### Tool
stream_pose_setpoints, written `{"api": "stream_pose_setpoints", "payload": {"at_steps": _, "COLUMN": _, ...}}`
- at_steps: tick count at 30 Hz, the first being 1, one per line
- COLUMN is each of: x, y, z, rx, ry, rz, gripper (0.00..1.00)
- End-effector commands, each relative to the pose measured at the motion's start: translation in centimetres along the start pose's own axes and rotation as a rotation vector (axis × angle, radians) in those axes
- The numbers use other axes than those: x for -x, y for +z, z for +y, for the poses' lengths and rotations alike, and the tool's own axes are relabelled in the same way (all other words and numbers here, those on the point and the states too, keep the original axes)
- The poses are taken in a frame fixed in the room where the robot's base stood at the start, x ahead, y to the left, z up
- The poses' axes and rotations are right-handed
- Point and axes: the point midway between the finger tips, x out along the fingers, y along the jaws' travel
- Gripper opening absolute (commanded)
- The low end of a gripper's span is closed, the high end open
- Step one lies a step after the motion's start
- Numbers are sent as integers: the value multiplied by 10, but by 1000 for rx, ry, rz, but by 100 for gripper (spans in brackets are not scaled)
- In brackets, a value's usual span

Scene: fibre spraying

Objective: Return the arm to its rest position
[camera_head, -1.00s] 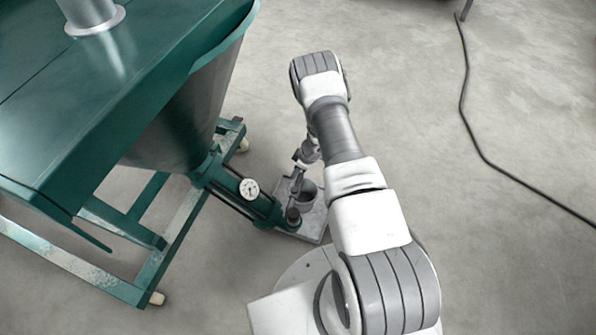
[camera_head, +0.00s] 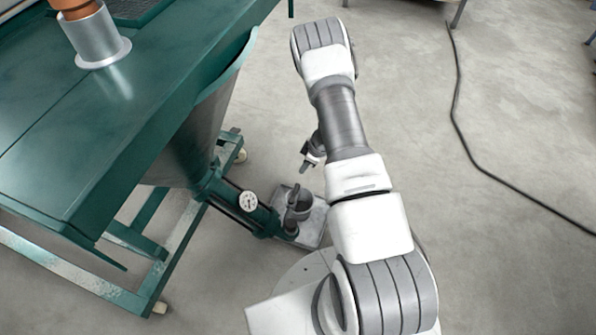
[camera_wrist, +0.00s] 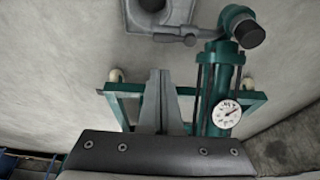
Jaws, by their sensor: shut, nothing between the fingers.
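My arm stretches up the middle of the head view, bent at the elbow. My gripper (camera_head: 306,163) hangs below the forearm and is partly hidden by it. In the wrist view my gripper (camera_wrist: 163,76) has its two fingers together, with nothing held. It is apart from the green machine (camera_head: 150,120) on the left. The machine's green cylinder with a round gauge (camera_head: 248,201) also shows in the wrist view (camera_wrist: 226,115), just right of the fingers.
A grey plate with a round cup (camera_head: 302,205) sits on the floor beside the cylinder, close to my base. The machine's green wheeled frame (camera_head: 180,250) stands left. A black cable (camera_head: 480,165) runs along the floor at right. Open concrete lies between.

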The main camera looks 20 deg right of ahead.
Motion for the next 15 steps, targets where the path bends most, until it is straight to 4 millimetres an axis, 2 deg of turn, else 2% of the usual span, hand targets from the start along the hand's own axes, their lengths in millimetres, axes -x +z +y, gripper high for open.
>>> {"api": "stream_pose_setpoints", "payload": {"at_steps": 1, "x": 15, "y": -2, "z": 0, "rx": 0, "ry": 1, "rz": 0, "gripper": 0}}
{"api": "stream_pose_setpoints", "payload": {"at_steps": 6, "x": 37, "y": 0, "z": 0, "rx": -1, "ry": 1, "rz": -1, "gripper": 0}}
{"api": "stream_pose_setpoints", "payload": {"at_steps": 15, "x": 46, "y": 0, "z": 0, "rx": 0, "ry": 0, "rz": 0, "gripper": 0}}
